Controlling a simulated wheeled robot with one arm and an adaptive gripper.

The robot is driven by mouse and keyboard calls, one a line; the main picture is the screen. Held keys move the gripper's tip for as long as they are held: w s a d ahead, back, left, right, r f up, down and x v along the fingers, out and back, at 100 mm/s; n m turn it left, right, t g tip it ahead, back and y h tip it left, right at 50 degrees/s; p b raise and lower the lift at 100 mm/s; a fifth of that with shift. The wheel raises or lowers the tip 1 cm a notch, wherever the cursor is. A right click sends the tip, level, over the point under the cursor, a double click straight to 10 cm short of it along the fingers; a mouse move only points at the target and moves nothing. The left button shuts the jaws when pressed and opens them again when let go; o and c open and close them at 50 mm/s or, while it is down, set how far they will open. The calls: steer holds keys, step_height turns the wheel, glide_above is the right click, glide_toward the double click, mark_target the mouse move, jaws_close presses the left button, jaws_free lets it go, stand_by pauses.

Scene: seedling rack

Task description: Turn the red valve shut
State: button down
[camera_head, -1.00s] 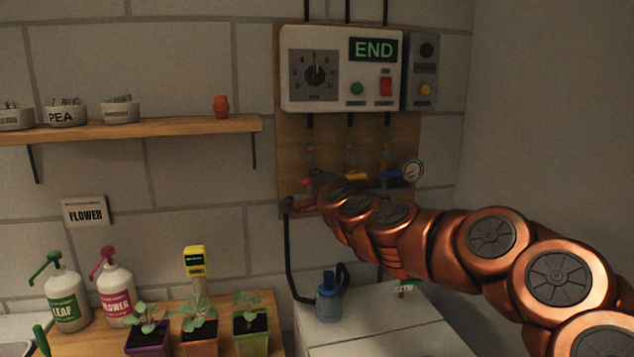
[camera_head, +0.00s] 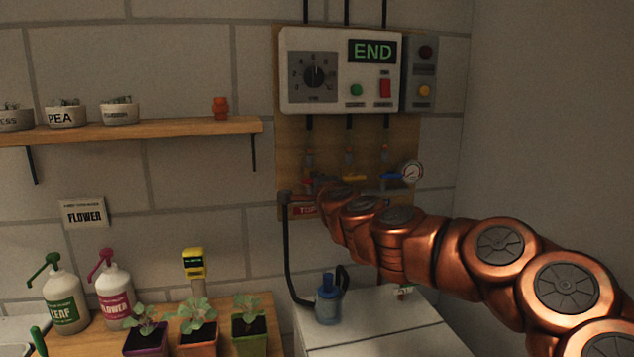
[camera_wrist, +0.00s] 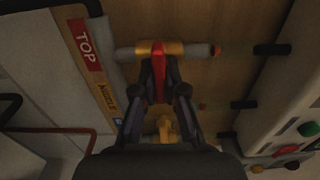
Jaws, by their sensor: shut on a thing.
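The red valve handle (camera_wrist: 158,65) stands between my gripper's fingers in the wrist view. My gripper (camera_wrist: 160,92) is shut on this handle. In the head view my gripper (camera_head: 322,183) is small and dark at the left valve. Only a bit of the red handle (camera_head: 308,183) shows there, the rest being hidden by the gripper and arm.
A yellow valve (camera_head: 355,177) and a blue valve (camera_head: 391,175) sit to the right on the wooden board (camera_head: 412,135), near a round gauge (camera_head: 411,171). The control box (camera_head: 330,98) reads END above. A red TOP label (camera_head: 305,211) is below left.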

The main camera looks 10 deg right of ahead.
steer(key=c, duration=1.5)
jaws_free()
steer(key=shift+s+a+r, duration=0.1)
steer(key=shift+a+r, duration=0.05)
steer(key=shift+a, duration=0.1)
steer(key=shift+o, duration=1.4)
steer(key=shift+d, duration=0.2)
steer(key=s, duration=1.2)
steer(key=shift+a, duration=0.15)
